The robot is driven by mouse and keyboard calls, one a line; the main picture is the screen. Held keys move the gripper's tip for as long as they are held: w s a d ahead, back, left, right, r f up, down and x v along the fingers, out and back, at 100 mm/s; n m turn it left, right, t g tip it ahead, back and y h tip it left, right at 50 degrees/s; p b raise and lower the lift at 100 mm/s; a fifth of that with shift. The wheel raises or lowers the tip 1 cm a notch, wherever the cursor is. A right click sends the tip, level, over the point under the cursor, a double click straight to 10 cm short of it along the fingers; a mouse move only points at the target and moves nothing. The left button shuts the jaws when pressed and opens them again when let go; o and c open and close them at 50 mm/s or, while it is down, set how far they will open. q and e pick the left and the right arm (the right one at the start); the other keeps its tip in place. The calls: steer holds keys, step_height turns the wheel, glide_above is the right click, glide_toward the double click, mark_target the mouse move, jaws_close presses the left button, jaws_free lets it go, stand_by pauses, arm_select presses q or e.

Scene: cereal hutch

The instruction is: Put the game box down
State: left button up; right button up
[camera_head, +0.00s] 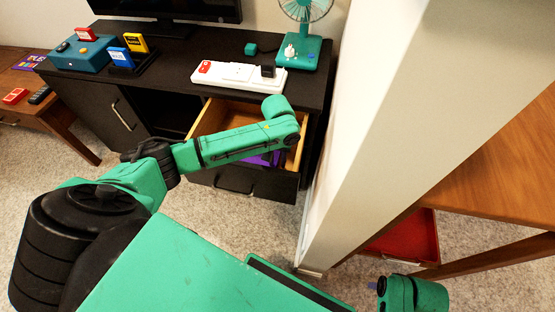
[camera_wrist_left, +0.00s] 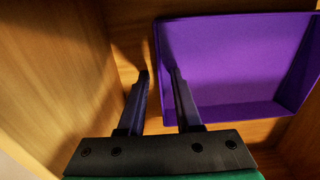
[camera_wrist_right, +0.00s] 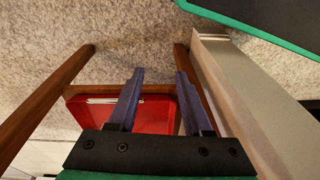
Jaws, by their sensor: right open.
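A purple open-topped box (camera_wrist_left: 240,65) lies in the open wooden drawer (camera_head: 212,116); part of it shows purple in the head view (camera_head: 262,160). It looks empty, and I cannot tell whether it is the game box. My left gripper (camera_wrist_left: 160,72) is in or just above the drawer. Its fingers are apart, one on each side of the box's left wall in the left wrist view; contact is unclear. The left arm hides these fingers in the head view. My right gripper (camera_wrist_right: 160,72) is open and empty, above a red tray (camera_wrist_right: 152,112) under a wooden table.
A pale wall (camera_head: 375,110) stands between the desk and the wooden table (camera_head: 500,175). Carpet is clear in front.

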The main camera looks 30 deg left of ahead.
arm_select(q)
steer(key=shift+r, duration=0.2)
step_height(320, 180, up, 12)
steer(key=p, duration=0.4)
arm_select(e)
steer(key=s+d+f, duration=0.2)
steer(key=s+f, duration=0.2)
steer(key=f, duration=0.4)
steer(key=shift+d+f+h, duration=0.15)
steer(key=shift+f+h, duration=0.05)
steer(key=shift+h, duration=0.1)
arm_select(q)
steer(key=shift+f, duration=0.1)
